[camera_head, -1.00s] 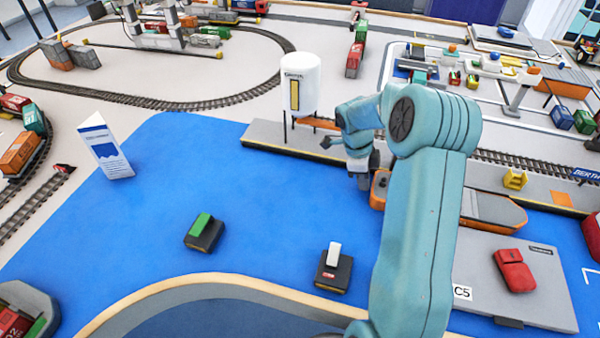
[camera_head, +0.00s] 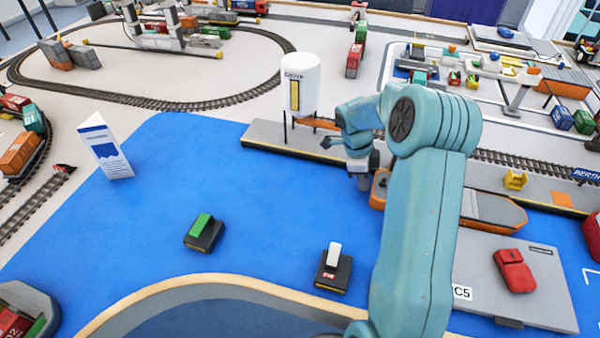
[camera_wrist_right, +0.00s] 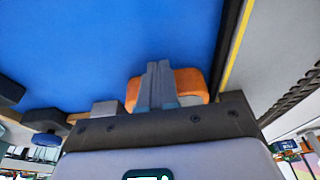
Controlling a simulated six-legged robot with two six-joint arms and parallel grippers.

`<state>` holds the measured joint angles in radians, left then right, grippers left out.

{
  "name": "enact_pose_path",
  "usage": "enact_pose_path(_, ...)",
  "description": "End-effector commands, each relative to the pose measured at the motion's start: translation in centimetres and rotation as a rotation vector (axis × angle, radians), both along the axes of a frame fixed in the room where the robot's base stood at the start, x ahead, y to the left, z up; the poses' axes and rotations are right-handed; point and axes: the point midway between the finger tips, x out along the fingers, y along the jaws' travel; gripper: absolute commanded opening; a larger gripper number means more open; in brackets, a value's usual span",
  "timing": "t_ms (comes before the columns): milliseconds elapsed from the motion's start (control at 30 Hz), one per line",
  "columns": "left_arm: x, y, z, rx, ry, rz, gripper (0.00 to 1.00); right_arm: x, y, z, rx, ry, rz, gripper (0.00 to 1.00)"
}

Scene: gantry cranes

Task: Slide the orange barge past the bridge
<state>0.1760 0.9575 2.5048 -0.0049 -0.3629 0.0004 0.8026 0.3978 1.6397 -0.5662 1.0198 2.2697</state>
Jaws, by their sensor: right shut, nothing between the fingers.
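The orange barge (camera_head: 494,210) floats on the blue water along the quay at the right of the head view. My right arm hides its middle; its grey-and-orange left end (camera_head: 379,188) shows beside the arm. My right gripper (camera_head: 362,182) is at that left end, pointing down, shut and empty. In the right wrist view the shut fingers (camera_wrist_right: 160,85) stand in front of an orange rounded end of the barge (camera_wrist_right: 188,80). I cannot tell whether they touch it. I cannot pick out the bridge for sure. My left gripper is not in view.
A grey quay (camera_head: 268,138) with a white silo (camera_head: 300,85) lies behind the gripper. Dark floats with a green block (camera_head: 203,229) and a white block (camera_head: 334,257) sit on the water. A grey platform (camera_head: 530,300) carries a red piece (camera_head: 514,270). Open water lies left.

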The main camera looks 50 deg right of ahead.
Motion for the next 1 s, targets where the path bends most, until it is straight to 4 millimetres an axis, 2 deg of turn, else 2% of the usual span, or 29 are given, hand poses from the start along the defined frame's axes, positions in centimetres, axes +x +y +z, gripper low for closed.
enact_pose_path(567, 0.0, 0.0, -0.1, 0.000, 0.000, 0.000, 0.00, -0.1, 0.0, 0.0, 0.000, 0.000, 0.000, 0.00)
enact_pose_path(1000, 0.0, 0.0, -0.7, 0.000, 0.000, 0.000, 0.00, -2.1, -0.9, -0.1, -0.001, 0.001, -0.001, 0.00)
